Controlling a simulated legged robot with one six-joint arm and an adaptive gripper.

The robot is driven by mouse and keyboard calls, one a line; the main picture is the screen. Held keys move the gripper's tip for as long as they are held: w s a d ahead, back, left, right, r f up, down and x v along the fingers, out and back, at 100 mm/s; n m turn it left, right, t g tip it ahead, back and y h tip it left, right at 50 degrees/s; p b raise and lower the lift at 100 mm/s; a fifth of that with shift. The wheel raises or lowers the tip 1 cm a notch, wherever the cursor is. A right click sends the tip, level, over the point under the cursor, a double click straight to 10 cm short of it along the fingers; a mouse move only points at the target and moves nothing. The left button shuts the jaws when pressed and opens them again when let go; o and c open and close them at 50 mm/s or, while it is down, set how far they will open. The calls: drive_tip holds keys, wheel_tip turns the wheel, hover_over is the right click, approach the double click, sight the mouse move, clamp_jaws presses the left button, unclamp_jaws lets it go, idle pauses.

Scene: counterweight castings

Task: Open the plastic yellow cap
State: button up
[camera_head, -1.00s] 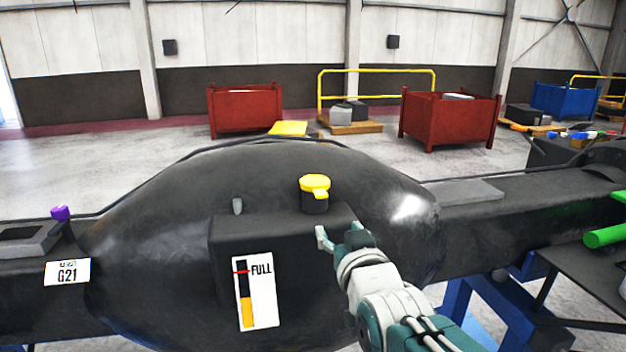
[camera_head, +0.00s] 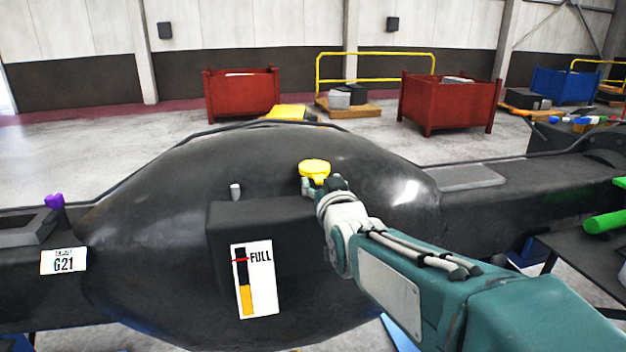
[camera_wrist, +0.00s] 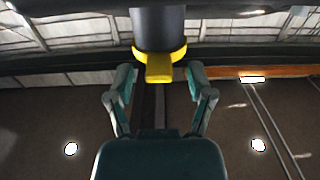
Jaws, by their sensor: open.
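The yellow plastic cap (camera_head: 314,168) sits on a short black neck on top of the dark casting (camera_head: 150,220). The cap appears closed. My gripper (camera_head: 322,186) is at the near side of the cap, and its fingers hide most of the neck in the head view. In the wrist view the yellow cap (camera_wrist: 160,58) appears upside down at the top, with its tab pointing toward my palm. My gripper (camera_wrist: 161,80) is open there, one finger on each side of the tab, with visible gaps. I see no contact.
A gauge label marked FULL (camera_head: 254,279) is on the casting's front. A small grey peg (camera_head: 235,192) stands left of the cap. A purple knob (camera_head: 54,201) is at the far left. Green cylinders (camera_head: 606,224) lie on the right. Red bins (camera_head: 448,103) stand behind.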

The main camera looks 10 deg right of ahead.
drive_tip(key=shift+w, duration=0.65)
clamp_jaws()
drive_tip(key=shift+r, duration=0.15)
